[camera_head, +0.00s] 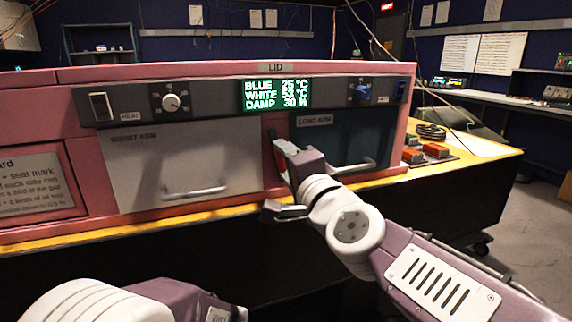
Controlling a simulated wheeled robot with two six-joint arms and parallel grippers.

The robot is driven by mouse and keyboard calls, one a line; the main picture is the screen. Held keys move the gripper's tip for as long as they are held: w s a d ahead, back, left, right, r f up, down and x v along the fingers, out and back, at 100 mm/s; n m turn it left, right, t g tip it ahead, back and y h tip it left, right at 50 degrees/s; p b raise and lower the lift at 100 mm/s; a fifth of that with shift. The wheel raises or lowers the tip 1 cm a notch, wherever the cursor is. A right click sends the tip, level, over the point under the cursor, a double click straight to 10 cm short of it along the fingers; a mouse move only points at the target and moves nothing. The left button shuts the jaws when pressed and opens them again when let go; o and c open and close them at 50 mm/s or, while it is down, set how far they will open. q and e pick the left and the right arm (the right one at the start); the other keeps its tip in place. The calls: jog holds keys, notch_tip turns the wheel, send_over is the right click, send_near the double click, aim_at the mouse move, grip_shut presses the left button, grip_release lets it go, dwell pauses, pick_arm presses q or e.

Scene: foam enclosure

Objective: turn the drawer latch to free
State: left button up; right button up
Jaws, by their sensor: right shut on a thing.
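The pink foam enclosure (230,72) has two drawer fronts, a pale one (180,160) marked "SHORT ARM" or similar and a dark teal one (335,140) marked "LONG ARM". A red latch (280,158) sits on the strip between them, standing nearly upright with a slight tilt. My right gripper (283,148) is at the latch and shut on it. The fingers and wrist hide part of the latch and the teal drawer's left edge. Both drawers look closed. Of my left arm only links show at the bottom left; its gripper is out of view.
The panel above carries a heat switch (100,106), a knob (171,102), a green display (277,94) and a blue knob (361,91). Drawer handles (195,192) stick out. Red blocks (435,150) and coiled cable (431,131) lie right of the enclosure.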

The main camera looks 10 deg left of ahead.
jog(key=shift+f+m, duration=0.15)
jog(key=shift+m, duration=0.95)
jog(key=o, duration=1.4)
jog(key=shift+s, duration=0.1)
jog(key=shift+s+d, duration=0.2)
jog(key=shift+s, duration=0.1)
jog(key=b+v, duration=0.1)
jog(key=v, duration=0.5)
jog(key=shift+s+d, duration=0.2)
jog(key=shift+s, duration=0.05)
